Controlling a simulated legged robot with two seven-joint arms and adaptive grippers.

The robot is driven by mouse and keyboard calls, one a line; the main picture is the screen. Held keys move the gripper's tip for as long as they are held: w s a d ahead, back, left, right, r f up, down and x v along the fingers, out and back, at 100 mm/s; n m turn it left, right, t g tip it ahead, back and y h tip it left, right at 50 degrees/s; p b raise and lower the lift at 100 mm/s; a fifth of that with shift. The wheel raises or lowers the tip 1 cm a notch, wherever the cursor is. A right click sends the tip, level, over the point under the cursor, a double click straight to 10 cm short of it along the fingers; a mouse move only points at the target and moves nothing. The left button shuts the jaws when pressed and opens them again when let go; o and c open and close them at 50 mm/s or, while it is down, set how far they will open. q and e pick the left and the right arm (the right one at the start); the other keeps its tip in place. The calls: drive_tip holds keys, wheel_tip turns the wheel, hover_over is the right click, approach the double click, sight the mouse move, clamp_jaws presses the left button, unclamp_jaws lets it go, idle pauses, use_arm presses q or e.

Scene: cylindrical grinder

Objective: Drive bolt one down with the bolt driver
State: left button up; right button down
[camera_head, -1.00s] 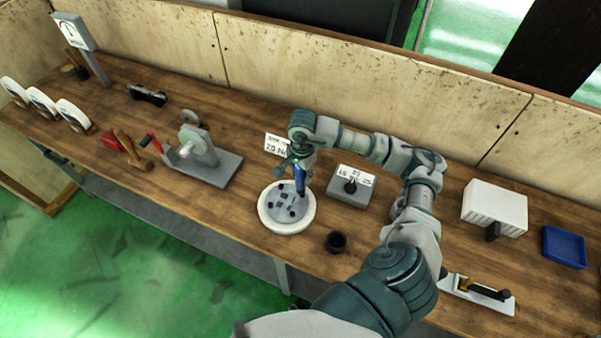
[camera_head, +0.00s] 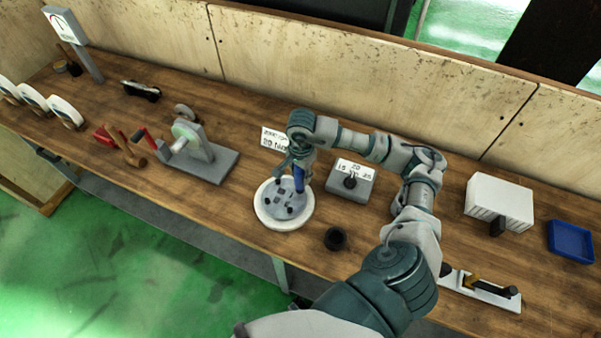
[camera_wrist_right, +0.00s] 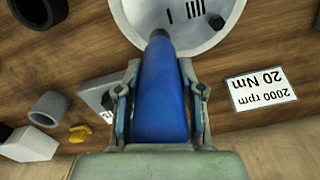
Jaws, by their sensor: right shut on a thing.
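My right gripper (camera_head: 299,160) is shut on the blue bolt driver (camera_head: 299,177). In the right wrist view the driver (camera_wrist_right: 160,95) sits between both fingers, its dark tip pointing at the round plate. The round white plate (camera_head: 266,215) lies on the bench under the driver, with a grey centre and several small dark bolts (camera_head: 291,210). The driver's tip is over the right part of the plate. I cannot tell which bolt is bolt one or whether the tip touches a bolt. My left gripper is not in view.
A sign reading 2000 rpm, 20 Nm (camera_wrist_right: 262,90) stands behind the plate. A grey dial box (camera_head: 345,190) is to its right and a black cup (camera_head: 335,239) in front. A grey fixture with a wheel (camera_head: 215,165) stands left. A white box (camera_head: 500,200) and blue tray (camera_head: 570,242) are far right.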

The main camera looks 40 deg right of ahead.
drive_tip(key=shift+w+d, duration=0.1)
drive_tip(key=shift+f, duration=0.15)
idle(0.3)
drive_tip(key=shift+f+b, duration=0.4)
drive_tip(key=shift+b, duration=0.2)
drive_tip(key=shift+s+f, duration=0.2)
drive_tip(key=shift+f, duration=0.05)
idle(1.7)
drive_tip(key=shift+w+r+p, duration=0.2)
drive_tip(key=shift+r+p, duration=0.2)
drive_tip(key=shift+r, duration=0.6)
drive_tip(key=shift+r+p, duration=1.25)
drive_tip(key=shift+r, duration=0.95)
